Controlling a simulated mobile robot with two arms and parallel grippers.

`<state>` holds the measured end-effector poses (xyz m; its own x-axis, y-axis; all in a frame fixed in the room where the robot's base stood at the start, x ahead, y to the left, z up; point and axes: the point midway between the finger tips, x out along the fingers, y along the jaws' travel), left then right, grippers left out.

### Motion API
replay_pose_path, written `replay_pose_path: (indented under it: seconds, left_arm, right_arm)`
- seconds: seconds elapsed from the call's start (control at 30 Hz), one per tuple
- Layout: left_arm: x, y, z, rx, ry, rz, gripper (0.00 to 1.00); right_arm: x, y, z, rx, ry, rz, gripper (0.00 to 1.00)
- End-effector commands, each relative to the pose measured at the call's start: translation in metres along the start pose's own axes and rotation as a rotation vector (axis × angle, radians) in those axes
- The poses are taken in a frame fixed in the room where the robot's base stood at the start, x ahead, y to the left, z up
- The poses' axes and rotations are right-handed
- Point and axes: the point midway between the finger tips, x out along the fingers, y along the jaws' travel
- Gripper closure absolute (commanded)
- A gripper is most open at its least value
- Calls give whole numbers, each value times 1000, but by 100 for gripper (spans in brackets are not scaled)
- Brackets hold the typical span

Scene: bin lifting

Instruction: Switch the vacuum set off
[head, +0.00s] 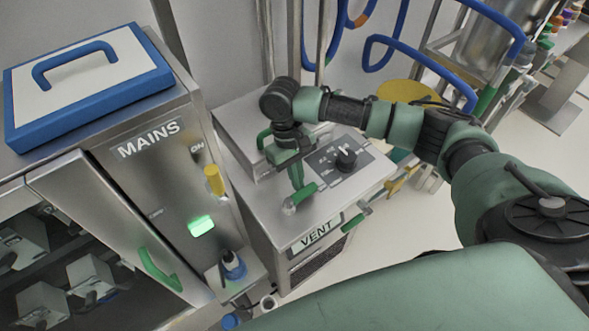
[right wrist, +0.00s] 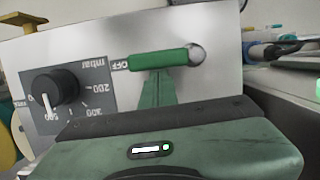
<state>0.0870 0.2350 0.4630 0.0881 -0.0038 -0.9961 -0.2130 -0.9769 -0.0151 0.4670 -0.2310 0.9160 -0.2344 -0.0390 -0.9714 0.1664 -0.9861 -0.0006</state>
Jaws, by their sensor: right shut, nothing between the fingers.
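The vacuum set is a steel cabinet (head: 262,215) with a VENT label on its front. On its top is a green lever (head: 304,194) with a round metal pivot. My right gripper (head: 297,180) is shut and empty, pointing down at the lever. Its fingertips (right wrist: 157,76) are right at the lever's side; I cannot tell whether they touch. My left gripper is not in view.
A black dial (head: 346,160) with mbar marks sits beside the lever. A second green handle (head: 354,223) is by the VENT label. The MAINS cabinet (head: 150,160) stands left, with a yellow switch (head: 214,180) and lit green lamp (head: 201,226). Blue hoses (head: 405,38) hang behind.

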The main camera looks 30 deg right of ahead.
Motion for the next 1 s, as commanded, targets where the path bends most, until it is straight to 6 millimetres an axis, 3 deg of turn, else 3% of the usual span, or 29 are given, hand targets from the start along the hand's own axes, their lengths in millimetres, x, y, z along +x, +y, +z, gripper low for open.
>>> replay_pose_path:
  seconds: [0.03,0.17,0.67,0.77,1.0]
  left_arm:
    - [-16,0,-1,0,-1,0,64]
    - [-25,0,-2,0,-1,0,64]
    - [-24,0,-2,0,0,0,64]
    - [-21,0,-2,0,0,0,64]
    - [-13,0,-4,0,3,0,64]
  right_arm:
    - [-6,0,6,14,-13,-4,100]
    - [-2,1,8,45,-16,-11,100]
    - [4,1,9,54,-23,-13,100]
    - [-6,1,7,54,-20,-13,100]
    - [-49,1,1,54,-7,-15,100]
